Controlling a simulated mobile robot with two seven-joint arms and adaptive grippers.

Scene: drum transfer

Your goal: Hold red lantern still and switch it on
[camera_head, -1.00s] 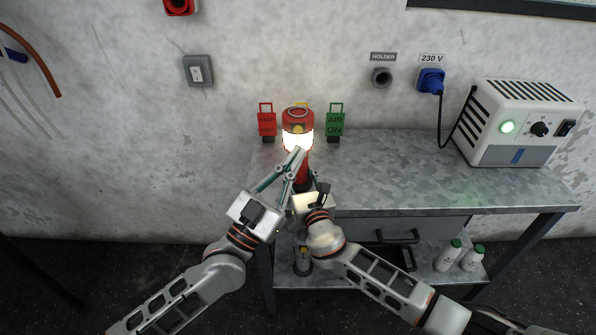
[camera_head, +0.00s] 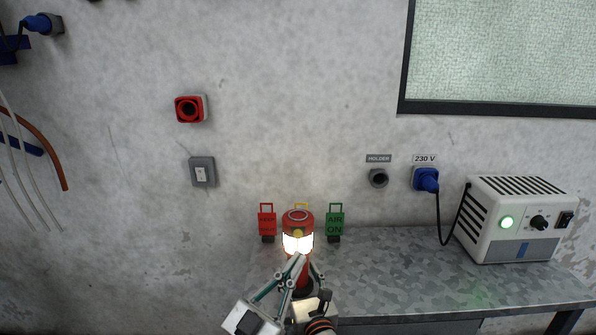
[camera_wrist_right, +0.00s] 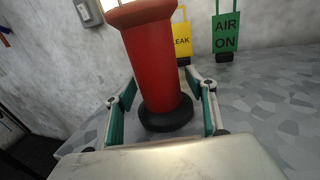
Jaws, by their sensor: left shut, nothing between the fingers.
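The red lantern (camera_head: 297,218) stands upright on the grey workbench, its white lamp band glowing brightly and a yellow button on its front. My left gripper (camera_head: 300,258) is shut and empty, its tips just in front of the lantern below the glowing band. In the head view I cannot tell whether they touch it. My right gripper (camera_wrist_right: 162,82) has its fingers on both sides of the lantern's red lower body (camera_wrist_right: 152,70), closed on it above its black foot. The left fingers partly hide the lantern's lower body in the head view.
A red tag (camera_head: 267,222), a green AIR ON tag (camera_head: 335,221) and a yellow LEAK tag (camera_wrist_right: 182,40) stand behind and beside the lantern. A white power unit (camera_head: 513,222) with a green light stands at the right. The workbench (camera_head: 400,265) between is clear.

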